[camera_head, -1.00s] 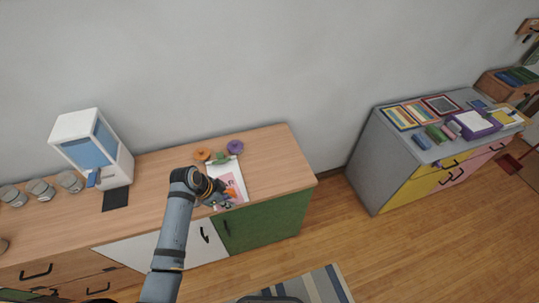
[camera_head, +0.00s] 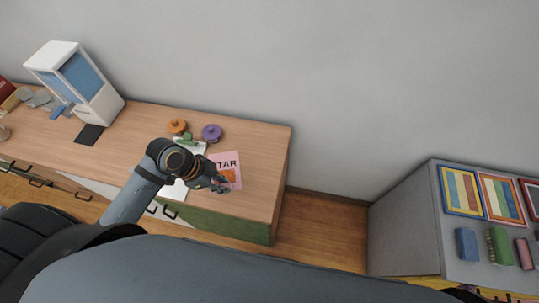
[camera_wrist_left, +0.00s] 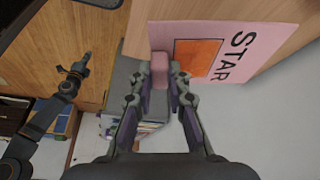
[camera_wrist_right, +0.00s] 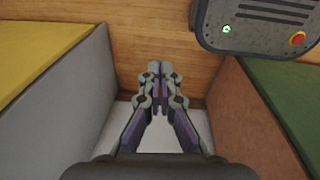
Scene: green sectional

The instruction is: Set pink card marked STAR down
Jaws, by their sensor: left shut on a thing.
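The pink card (camera_head: 226,161) marked STAR, with an orange patch, is at my left gripper (camera_head: 216,183) over the right part of the wooden cabinet top. In the left wrist view the card (camera_wrist_left: 244,28) extends right from a pink grip piece (camera_wrist_left: 160,71), which my left gripper (camera_wrist_left: 160,78) is shut on. I cannot tell whether the card touches the wood. My right gripper (camera_wrist_right: 154,78) is shut and empty in the right wrist view, its fingertips together, between cabinet sides above the floor.
A white sheet (camera_head: 176,190) lies left of the card, partly behind my left arm. An orange disc (camera_head: 177,126) and a purple disc (camera_head: 212,132) lie behind it. The wood (camera_head: 262,165) right of the card is bare. A grey cabinet (camera_head: 405,225) stands beyond a floor gap.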

